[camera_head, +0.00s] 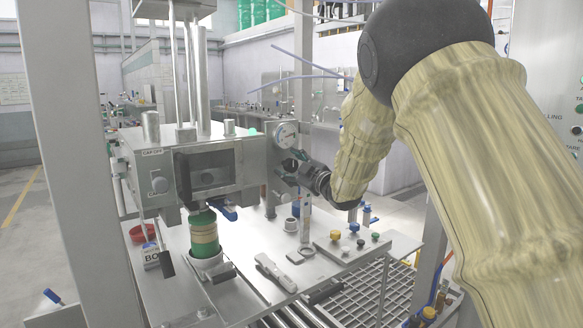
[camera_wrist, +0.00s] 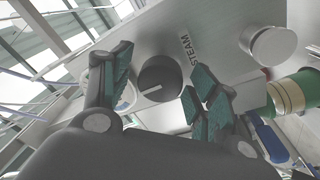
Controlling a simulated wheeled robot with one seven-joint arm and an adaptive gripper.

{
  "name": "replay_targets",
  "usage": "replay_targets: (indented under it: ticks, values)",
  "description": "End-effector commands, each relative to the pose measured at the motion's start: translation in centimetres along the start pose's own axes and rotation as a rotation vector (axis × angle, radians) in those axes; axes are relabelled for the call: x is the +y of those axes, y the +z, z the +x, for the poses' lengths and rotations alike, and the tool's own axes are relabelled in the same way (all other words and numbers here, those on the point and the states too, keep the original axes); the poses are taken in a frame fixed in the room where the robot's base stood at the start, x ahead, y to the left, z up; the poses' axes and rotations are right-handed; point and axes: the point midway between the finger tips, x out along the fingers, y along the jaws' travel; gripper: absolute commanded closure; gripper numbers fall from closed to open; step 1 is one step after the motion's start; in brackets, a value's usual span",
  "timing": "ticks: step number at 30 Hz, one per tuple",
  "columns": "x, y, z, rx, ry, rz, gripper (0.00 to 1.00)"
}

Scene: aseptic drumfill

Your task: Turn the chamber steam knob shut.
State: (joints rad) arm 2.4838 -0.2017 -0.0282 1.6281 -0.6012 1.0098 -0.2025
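The steam knob (camera_wrist: 160,81) is a round dark knob with a white pointer line, on the steel chamber wall beside a "STEAM" label (camera_wrist: 189,49). In the wrist view its line runs from near the middle toward the lower left. My gripper (camera_wrist: 158,66) is open, with one teal-padded finger left of the knob and the other right of it. In the head view my gripper (camera_head: 297,168) is at the chamber's right side, below the gauge, and largely hides the knob.
The steel chamber (camera_head: 210,170) has a pressure gauge (camera_head: 286,135) above my gripper. A green-and-tan drum neck (camera_head: 204,236) stands under it. The worktable (camera_head: 235,285) holds a plate with coloured knobs (camera_head: 353,240) and a grey tool (camera_head: 276,272). A steel post (camera_head: 75,150) stands at left.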

Motion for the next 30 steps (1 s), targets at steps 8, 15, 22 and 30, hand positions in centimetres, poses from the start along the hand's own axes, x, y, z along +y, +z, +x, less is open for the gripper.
replay_targets:
  ticks: [8, 15, 22, 30]
  values:
    - [0.0, 0.0, -0.6, 0.000, 0.001, 0.001, 0.40]
    - [0.1, 0.1, -4.0, -0.003, 0.001, 0.002, 0.40]
    - [0.0, 0.1, -8.3, -0.002, 0.001, 0.002, 0.40]
    - [0.0, 0.1, -11.4, -0.001, 0.000, 0.001, 0.40]
